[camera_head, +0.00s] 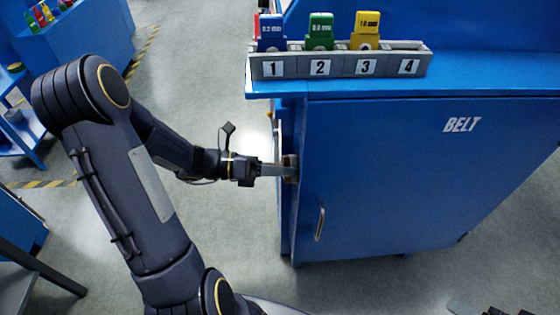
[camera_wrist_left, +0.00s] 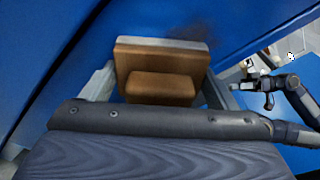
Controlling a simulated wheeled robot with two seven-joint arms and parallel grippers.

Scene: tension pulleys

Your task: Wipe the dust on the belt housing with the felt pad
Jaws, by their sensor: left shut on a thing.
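The belt housing (camera_head: 400,180) is a blue cabinet with "BELT" lettered on its front. My left gripper (camera_head: 291,170) is at its left side, shut on the felt pad (camera_head: 290,161). In the left wrist view, the pad (camera_wrist_left: 158,65) has a brown block and grip with a pale felt edge. The grip sits between the fingers. The felt is at the blue face, but I cannot tell whether it touches. A dark dust smudge (camera_wrist_left: 207,32) shows beside the pad's upper right. My right gripper (camera_head: 458,308) barely shows at the bottom edge; its jaws are unclear.
A handle (camera_head: 320,223) sticks out of the front. Open floor lies left of the housing.

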